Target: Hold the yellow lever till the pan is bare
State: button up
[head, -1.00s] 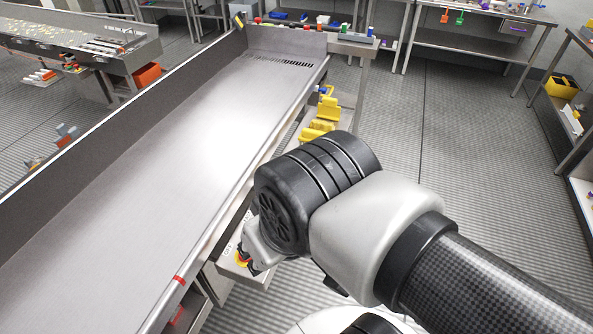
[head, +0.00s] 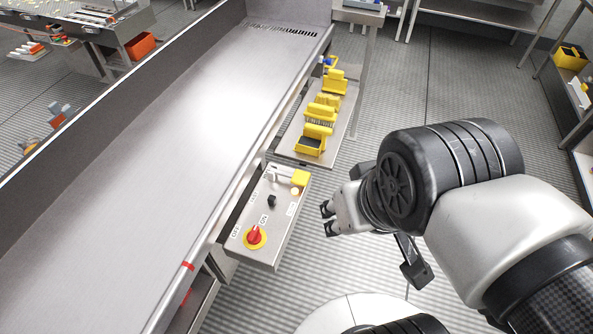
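The pan (head: 150,170) is a long grey metal trough running from lower left to upper right, and the part in view looks bare. A control box (head: 262,232) is fixed at its right side. The yellow lever (head: 299,178) sits at the far end of the box top, with a pale rod beside it. My gripper (head: 328,218) is to the right of the box, apart from the lever, pointing left. Its fingertips show with a gap between them and nothing in it.
A red knob on a yellow disc (head: 255,236) and a black switch (head: 271,201) are on the box. A shelf (head: 343,128) beyond it holds several yellow brush-like items (head: 318,139). A red mark (head: 188,266) is on the pan's rim. Open floor lies right of the shelf.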

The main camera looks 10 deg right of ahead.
aim_at(299, 177)
jog(key=u, duration=3.05)
jog(key=k+l+z, duration=0.2)
jog(key=k+l, duration=0.15)
jog(key=l, duration=0.3)
jog(key=k+l+z, duration=0.1)
jog(key=l, duration=0.2)
jog(key=k+l+z, duration=0.1)
jog(key=l, duration=0.3)
jog(key=k+l+z, duration=0.1)
jog(key=k+l, duration=0.15)
jog(key=k+l+z, duration=0.1)
jog(key=l, duration=0.35)
